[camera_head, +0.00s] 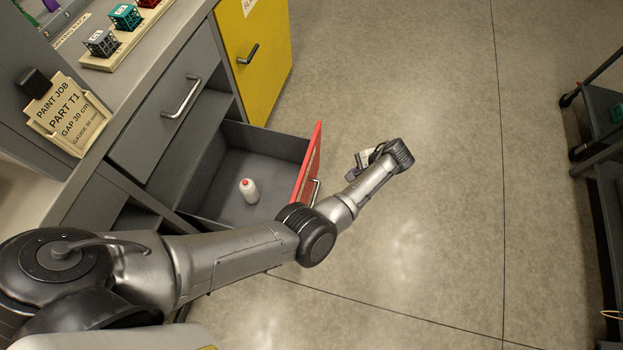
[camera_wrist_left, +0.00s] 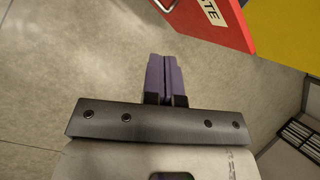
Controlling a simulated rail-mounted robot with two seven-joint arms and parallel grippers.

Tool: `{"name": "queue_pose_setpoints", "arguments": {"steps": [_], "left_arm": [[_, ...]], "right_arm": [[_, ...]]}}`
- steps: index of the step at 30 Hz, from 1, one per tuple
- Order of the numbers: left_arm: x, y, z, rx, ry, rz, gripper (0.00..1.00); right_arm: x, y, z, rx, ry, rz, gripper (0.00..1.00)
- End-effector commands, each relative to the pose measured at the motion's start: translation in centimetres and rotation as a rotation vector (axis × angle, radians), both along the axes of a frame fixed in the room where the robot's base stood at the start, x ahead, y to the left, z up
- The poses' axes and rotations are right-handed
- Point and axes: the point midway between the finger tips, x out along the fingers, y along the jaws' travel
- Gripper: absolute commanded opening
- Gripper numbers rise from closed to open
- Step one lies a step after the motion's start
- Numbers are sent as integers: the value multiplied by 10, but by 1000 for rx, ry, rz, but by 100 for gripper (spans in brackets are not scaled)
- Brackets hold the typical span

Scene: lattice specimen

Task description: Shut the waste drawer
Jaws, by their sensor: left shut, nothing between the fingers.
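The waste drawer (camera_head: 226,196) is pulled out from the grey bench, and its red front (camera_head: 309,165) stands away from the cabinet face. A white bottle with a red top (camera_head: 249,190) stands inside it. In the left wrist view the red front (camera_wrist_left: 211,18) shows a white label with the letters "TE" and part of a metal handle. My left gripper (camera_head: 361,160) is just outside the red front, apart from it. In the left wrist view its purple fingers (camera_wrist_left: 164,75) are together with nothing between them. My right gripper is in neither view.
A closed grey drawer with a metal handle (camera_head: 181,97) is above the waste drawer. A yellow cabinet (camera_head: 262,50) stands beside it. A dark cart (camera_head: 602,125) is at the far right. The concrete floor (camera_head: 440,215) between is clear.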

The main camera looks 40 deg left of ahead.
Motion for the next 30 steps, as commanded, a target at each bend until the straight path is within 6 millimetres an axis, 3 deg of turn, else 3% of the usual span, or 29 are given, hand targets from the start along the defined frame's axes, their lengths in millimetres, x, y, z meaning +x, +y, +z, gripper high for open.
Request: {"name": "queue_pose_setpoints", "arguments": {"steps": [4,12,20,30], "left_arm": [[-33,6,-27,97,260,-212,0],[-36,16,-20,110,453,-427,0],[-41,23,-29,81,502,-489,0],[-61,65,-73,81,500,-486,0]], "right_arm": [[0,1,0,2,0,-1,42],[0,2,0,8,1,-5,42],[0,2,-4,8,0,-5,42],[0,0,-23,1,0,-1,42]]}}
